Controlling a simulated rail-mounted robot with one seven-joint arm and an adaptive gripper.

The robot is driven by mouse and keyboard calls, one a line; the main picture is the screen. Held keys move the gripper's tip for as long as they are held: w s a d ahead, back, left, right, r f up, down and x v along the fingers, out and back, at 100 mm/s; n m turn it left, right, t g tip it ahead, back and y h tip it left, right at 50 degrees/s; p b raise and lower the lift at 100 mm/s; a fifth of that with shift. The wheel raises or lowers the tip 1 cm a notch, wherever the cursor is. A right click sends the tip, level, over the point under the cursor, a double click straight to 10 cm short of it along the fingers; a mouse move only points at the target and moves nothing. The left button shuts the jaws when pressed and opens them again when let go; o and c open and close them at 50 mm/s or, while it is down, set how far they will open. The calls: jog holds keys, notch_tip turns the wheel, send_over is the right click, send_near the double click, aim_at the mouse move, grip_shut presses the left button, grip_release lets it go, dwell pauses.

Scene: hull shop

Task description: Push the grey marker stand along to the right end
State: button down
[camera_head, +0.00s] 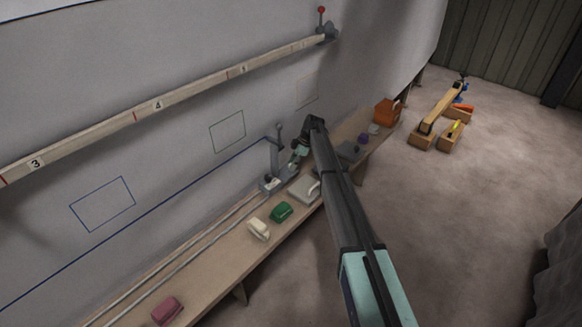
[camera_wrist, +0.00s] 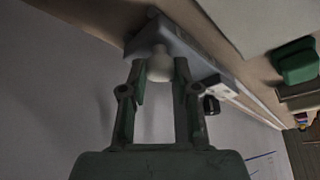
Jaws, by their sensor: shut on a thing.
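The grey marker stand (camera_head: 276,160) has an upright post and a low base on the bench, close to the wall. A blue line on the wall runs from the left up to the stand's post. My gripper (camera_head: 296,156) is at the right side of the stand, low near its base. In the wrist view the two fingers of my gripper (camera_wrist: 159,72) are shut on a pale round knob (camera_wrist: 160,62), which sticks out of the stand's grey base (camera_wrist: 190,50). My arm hides part of the bench right of the stand.
Rails (camera_head: 190,252) run along the bench (camera_head: 225,268). A grey flat box (camera_head: 304,190), green block (camera_head: 281,212), cream block (camera_head: 258,229) and pink block (camera_head: 167,310) lie along its front. An orange box (camera_head: 387,112) stands at the far end. A numbered strip (camera_head: 190,96) crosses the wall.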

jog(key=shift+w+d, duration=0.15)
jog(key=shift+w, duration=0.1)
jog(key=c, duration=0.9)
grip_release()
jog(key=shift+d, duration=0.1)
jog(key=shift+r, duration=0.2)
jog(key=v, duration=1.1)
jog(key=shift+d+r, duration=0.1)
jog(key=shift+r, duration=0.2)
jog(key=shift+s, duration=0.1)
